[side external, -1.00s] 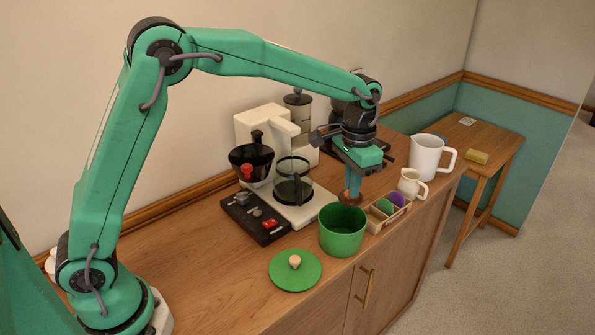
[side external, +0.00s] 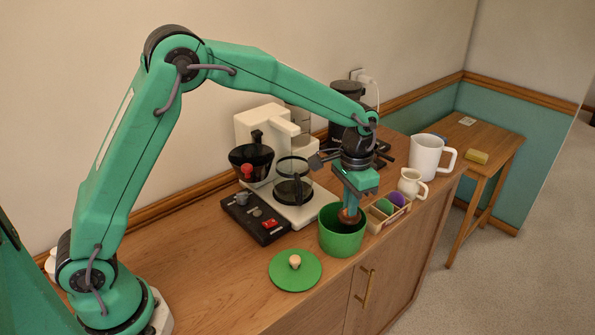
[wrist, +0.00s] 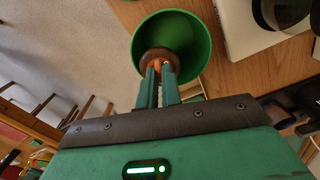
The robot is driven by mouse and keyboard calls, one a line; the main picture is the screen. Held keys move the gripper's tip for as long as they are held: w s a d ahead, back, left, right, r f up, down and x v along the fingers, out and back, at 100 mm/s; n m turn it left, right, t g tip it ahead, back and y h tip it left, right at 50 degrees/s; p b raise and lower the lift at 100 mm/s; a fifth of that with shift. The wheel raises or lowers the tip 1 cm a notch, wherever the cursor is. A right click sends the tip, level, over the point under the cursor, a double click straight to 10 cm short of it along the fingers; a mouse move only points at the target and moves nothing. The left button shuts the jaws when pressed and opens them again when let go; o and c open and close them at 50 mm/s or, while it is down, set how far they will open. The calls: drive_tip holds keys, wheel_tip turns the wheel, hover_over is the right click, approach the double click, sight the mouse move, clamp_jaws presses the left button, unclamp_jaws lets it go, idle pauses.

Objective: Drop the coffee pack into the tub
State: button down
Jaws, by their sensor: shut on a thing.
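The green tub (side external: 343,242) stands open on the wooden cabinet top. The small brown and orange coffee pack (side external: 349,217) is at the tub's mouth. My gripper (side external: 349,207) points down from above and is shut on the pack. In the wrist view, my gripper (wrist: 160,69) holds the pack (wrist: 157,56) in front of the tub's inner wall (wrist: 188,28), near one side of the opening. The pack's lower part is hidden by the tub's rim in the side view, and I cannot tell exactly how deep it sits.
A green lid (side external: 295,271) with a pale knob lies left of the tub. A compartment tray (side external: 384,217) is close on its right, with a cream jug (side external: 411,184) and white mug (side external: 427,157) beyond. A coffee machine (side external: 262,133) and black switch box (side external: 254,218) stand behind.

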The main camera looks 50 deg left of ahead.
drive_tip(key=shift+f, duration=0.4)
drive_tip(key=c, duration=1.5)
unclamp_jaws()
drive_tip(key=shift+r, duration=0.15)
drive_tip(key=shift+r, duration=3.75)
drive_tip(key=shift+s+r, duration=0.1)
